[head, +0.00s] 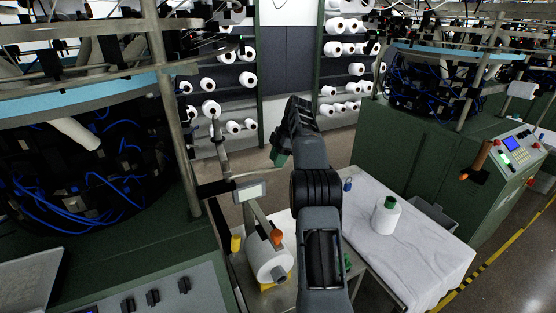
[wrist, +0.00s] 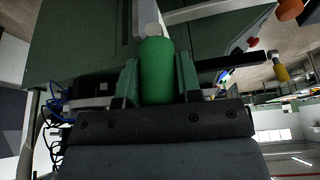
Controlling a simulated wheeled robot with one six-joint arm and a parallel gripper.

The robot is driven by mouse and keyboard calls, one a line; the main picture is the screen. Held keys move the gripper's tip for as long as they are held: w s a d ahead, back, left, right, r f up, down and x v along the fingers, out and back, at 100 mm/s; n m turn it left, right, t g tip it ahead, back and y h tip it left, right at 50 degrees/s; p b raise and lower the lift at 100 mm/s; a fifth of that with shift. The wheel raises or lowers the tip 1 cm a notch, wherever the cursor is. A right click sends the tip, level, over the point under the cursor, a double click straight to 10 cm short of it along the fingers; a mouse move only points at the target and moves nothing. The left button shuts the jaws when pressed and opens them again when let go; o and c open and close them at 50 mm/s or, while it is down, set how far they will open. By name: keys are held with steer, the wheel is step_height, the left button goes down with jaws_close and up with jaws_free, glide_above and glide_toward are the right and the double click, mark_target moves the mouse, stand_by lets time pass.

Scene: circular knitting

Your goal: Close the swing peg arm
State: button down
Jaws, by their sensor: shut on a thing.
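My gripper (wrist: 157,78) is shut on an upright green cylinder (wrist: 157,68), a handle by its look, with a finger on each side of it. A pale round tip shows beyond its upper end. In the head view my gripper (head: 279,157) is turned away and mostly hidden behind my wrist, with a bit of green at its end. A slim grey post with an angled arm (head: 219,140) stands left of it. I cannot tell which part is the swing peg arm, or whether the green cylinder joins it.
A white yarn cone (head: 269,258) lies by a bar with an orange knob (head: 277,237), below a small display (head: 249,192). A green-topped cone (head: 386,216) stands on the white-covered table (head: 425,250) at right. Knitting machines flank both sides; floor shows behind my gripper.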

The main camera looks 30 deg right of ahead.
stand_by(0.4)
steer(key=c, duration=0.8)
jaws_free()
steer(key=shift+r, duration=0.1)
steer(key=shift+w+r, duration=0.1)
steer(key=shift+r, duration=0.55)
steer(key=s+a+r+b, duration=0.1)
steer(key=s+r, duration=0.2)
steer(key=s, duration=0.1)
steer(key=s+a+r+b, duration=0.2)
steer(key=s+r, duration=0.2)
steer(key=s+a+r+b, duration=0.1)
steer(key=s+a+r, duration=0.1)
steer(key=s+r, duration=0.2)
steer(key=shift+s+a+r+b, duration=0.1)
steer(key=shift+s+r+b, duration=0.2)
steer(key=shift+s, duration=0.25)
